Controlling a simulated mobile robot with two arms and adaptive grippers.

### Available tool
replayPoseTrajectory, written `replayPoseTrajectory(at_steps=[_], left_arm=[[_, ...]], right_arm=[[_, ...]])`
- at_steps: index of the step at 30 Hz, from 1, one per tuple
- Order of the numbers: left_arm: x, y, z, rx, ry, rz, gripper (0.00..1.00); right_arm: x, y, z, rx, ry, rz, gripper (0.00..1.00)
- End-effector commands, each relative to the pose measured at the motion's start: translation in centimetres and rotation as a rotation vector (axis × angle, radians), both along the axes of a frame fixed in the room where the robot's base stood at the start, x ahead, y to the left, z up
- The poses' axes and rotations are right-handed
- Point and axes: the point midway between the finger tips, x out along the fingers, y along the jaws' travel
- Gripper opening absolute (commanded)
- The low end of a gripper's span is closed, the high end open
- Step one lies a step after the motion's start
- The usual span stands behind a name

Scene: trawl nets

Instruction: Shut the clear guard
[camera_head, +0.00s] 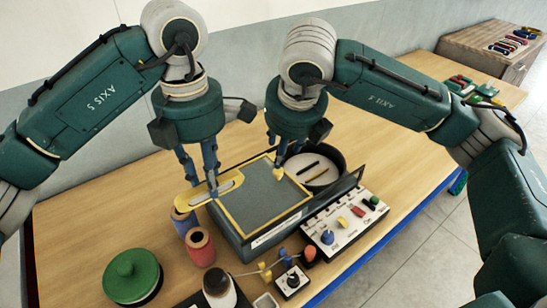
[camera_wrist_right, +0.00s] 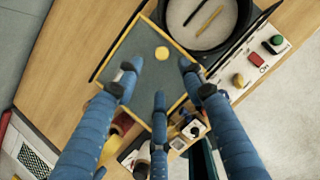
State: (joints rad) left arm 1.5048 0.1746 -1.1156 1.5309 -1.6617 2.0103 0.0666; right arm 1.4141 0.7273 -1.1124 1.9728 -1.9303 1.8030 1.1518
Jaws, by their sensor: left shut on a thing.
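The guard appears to be the grey see-through panel (camera_head: 262,203) with a yellow edge and a round yellow knob (camera_head: 279,175). It lies over a grey box; I cannot tell whether it is fully down. In the right wrist view the panel (camera_wrist_right: 140,45) and knob (camera_wrist_right: 162,53) show beyond my fingers. My right gripper (camera_head: 280,163) is above the knob, its fingers spread with nothing between them. My left gripper (camera_head: 212,192) is shut on a flat yellow slotted tool (camera_head: 230,184), held at the panel's left edge.
A round dark tray (camera_head: 336,182) with two thin sticks stands behind the box. A control panel (camera_head: 345,222) with several knobs is at right. Two spools (camera_head: 200,246), a green-lidded pot (camera_head: 133,274) and a dark-and-white bottle (camera_head: 219,290) stand in front.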

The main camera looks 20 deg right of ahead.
Motion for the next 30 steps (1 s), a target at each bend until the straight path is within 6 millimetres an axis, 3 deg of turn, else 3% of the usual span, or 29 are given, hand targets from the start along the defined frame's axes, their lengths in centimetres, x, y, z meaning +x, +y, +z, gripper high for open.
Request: replayPoseTrajectory(at_steps=[16,21,30], left_arm=[[0.0,0.0,2.7,0.0,0.0,-0.002,0.01],[0.0,0.0,2.9,0.0,0.0,-0.002,0.01],[0.0,0.0,2.9,0.0,0.0,-0.002,0.01]], right_arm=[[3.6,-0.2,-8.9,0.003,0.006,0.0,0.4],[4.1,-0.2,-10.2,0.003,0.004,0.002,0.4],[4.2,-0.1,-10.5,0.003,0.003,0.002,0.4]])
